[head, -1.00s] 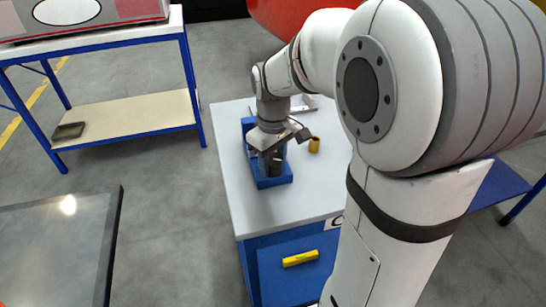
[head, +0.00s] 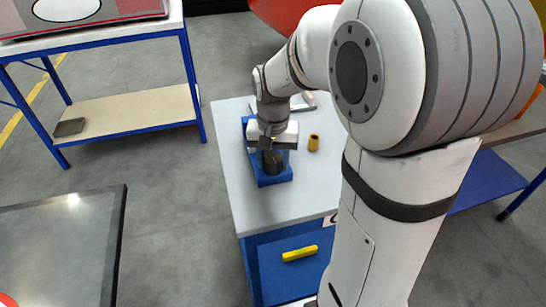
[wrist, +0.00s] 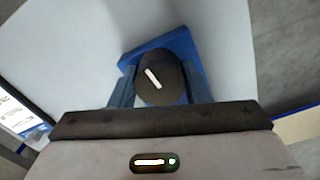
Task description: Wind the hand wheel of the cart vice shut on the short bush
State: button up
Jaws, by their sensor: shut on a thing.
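The blue cart vice (head: 276,181) stands on the pale cart top (head: 240,200). My gripper (head: 272,153) points down over it. In the wrist view, the dark round hand wheel (wrist: 165,92) with a white mark sits between the two fingers of my gripper (wrist: 158,84), which is shut on it. The white mark slants from upper left to lower right. The vice's blue body (wrist: 180,42) shows behind the wheel. A small yellow-brown bush (head: 314,143) stands upright on the cart top, right of the vice; I cannot tell whether it is the short one. The space between the vice jaws is hidden.
A flat grey part (head: 303,102) lies behind my gripper on the cart. A blue-framed bench (head: 130,112) stands at left, and a dark-topped table (head: 60,240) at front left. Grey floor lies between them.

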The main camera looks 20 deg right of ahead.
aim_at(273, 158)
jog(key=shift+m, duration=0.7)
jog(key=o, duration=0.7)
jog(key=shift+r, duration=0.1)
notch_tip(273, 158, up, 8)
jog(key=shift+f+p, duration=0.15)
jog(key=shift+p, duration=0.35)
